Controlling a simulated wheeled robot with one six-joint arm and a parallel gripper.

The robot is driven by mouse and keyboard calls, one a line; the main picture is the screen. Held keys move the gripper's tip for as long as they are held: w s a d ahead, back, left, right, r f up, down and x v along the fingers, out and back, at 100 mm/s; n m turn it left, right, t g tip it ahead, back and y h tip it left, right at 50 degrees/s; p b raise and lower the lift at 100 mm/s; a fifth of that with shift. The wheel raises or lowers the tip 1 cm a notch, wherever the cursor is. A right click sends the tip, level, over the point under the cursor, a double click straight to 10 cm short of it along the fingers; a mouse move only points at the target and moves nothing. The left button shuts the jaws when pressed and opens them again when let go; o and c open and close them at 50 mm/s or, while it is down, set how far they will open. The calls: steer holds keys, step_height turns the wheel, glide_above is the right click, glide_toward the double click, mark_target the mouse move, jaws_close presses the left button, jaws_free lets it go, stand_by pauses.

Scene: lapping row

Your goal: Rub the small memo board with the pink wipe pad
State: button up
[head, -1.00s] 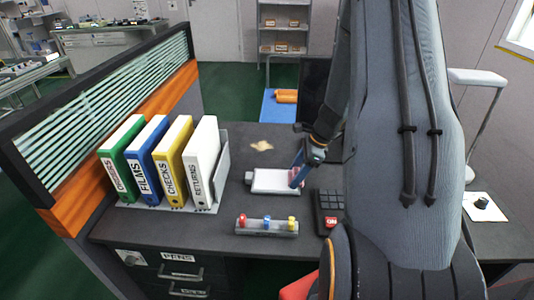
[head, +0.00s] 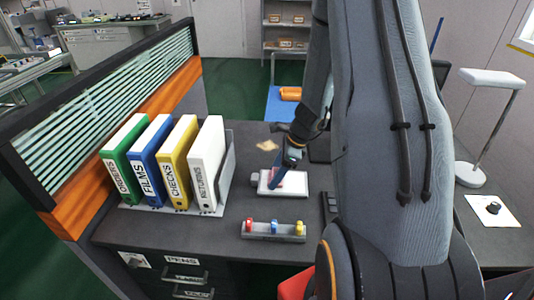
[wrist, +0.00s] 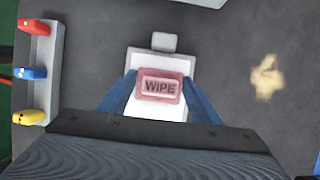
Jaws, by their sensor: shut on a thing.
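The small memo board (head: 297,187) is a white panel lying flat on the dark desk, with a grey tab at its left end. In the wrist view the board (wrist: 150,107) lies under the pad, its tab at the top. The pink wipe pad (wrist: 160,87), marked WIPE, is between the blue fingers of my gripper (wrist: 160,82). My gripper (head: 279,176) is shut on it, over the left half of the board in the head view. The pad appears to be on or just over the board; contact cannot be seen.
A grey rack (head: 260,231) with red, blue and yellow pegs stands in front of the board. Several binders (head: 178,165) stand to the left. A beige stain (head: 267,145) marks the desk behind. A lamp (head: 487,120) stands at the right.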

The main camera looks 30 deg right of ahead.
steer(key=shift+w+a+r, duration=0.1)
steer(key=shift+w+a, duration=0.2)
steer(key=shift+a, duration=0.2)
steer(key=shift+w+a+r, duration=0.1)
steer(key=shift+w+a, duration=0.15)
steer(key=shift+a, duration=0.25)
step_height(320, 180, up, 3)
steer(key=shift+s+d+f+p, duration=0.1)
steer(key=shift+f+p, duration=0.1)
steer(key=shift+p, duration=0.75)
step_height(320, 180, up, 5)
steer(key=p, duration=0.5)
steer(key=shift+r, duration=0.1)
